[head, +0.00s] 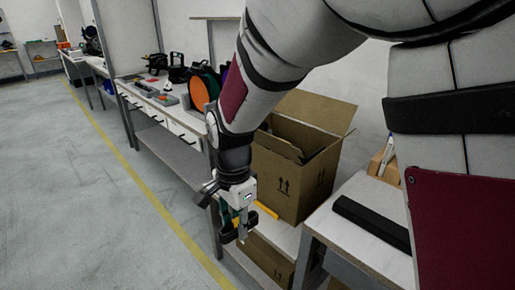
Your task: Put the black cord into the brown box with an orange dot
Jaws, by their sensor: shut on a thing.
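My gripper (238,230) hangs low in the middle of the head view, pointing down in front of the brown box. It is shut on a small dark thing, likely the black cord (229,236), whose shape is hard to make out against the fingers. An open brown cardboard box (287,183) stands on the bench just right of and behind my gripper. Its flaps are up and arrows are printed on its sides. No orange dot shows on its visible faces.
A yellow-orange item (267,211) lies by the box's front. A black bar-shaped item (372,225) lies on the right-hand table. Left of my arm, a bench (178,117) carries tools, black cases and an orange disc (200,93). The floor at left is clear.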

